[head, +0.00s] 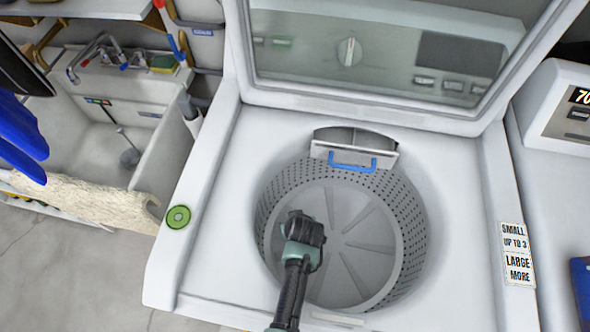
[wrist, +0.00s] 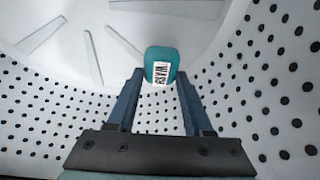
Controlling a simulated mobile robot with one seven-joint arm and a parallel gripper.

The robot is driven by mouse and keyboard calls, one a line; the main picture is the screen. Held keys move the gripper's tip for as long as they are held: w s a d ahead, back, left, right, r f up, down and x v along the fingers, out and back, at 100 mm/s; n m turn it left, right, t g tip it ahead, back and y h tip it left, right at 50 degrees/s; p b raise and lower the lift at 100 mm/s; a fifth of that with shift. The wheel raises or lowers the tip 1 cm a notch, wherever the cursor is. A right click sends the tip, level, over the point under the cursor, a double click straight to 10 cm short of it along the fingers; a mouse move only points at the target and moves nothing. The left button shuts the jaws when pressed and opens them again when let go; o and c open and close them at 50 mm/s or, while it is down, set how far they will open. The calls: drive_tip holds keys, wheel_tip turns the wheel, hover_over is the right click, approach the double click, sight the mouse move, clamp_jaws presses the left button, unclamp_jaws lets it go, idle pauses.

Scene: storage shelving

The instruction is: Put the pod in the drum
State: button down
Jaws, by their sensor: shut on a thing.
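The pod (wrist: 161,66) is a small teal block with a white lettered label, seen in the wrist view between my fingertips. My gripper (head: 305,222) is shut on it, and its two fingers (wrist: 160,78) show on either side of the pod in the wrist view. In the head view the pod is hidden by my gripper. The drum (head: 410,215) is a grey perforated tub in the open top of a white washer. My gripper is over the drum opening, and the wrist view shows the perforated wall and ribbed floor around the pod.
The washer's lid (head: 380,60) stands open behind the drum. A drawer with a blue handle (head: 352,161) is at the drum's back rim. A green disc (head: 178,217) lies on the washer's left edge. A sink (head: 110,120) is at left, another white machine (head: 560,170) at right.

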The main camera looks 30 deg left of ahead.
drive_tip(key=shift+f, duration=0.4)
drive_tip(key=shift+c, duration=1.5)
unclamp_jaws()
drive_tip(key=shift+r, duration=0.15)
drive_tip(key=shift+r, duration=0.35)
drive_tip(key=p+v, duration=0.2)
drive_tip(key=v, duration=1)
drive_tip(key=shift+r+p, duration=0.15)
drive_tip(key=shift+p, duration=0.2)
drive_tip(key=shift+w, duration=0.1)
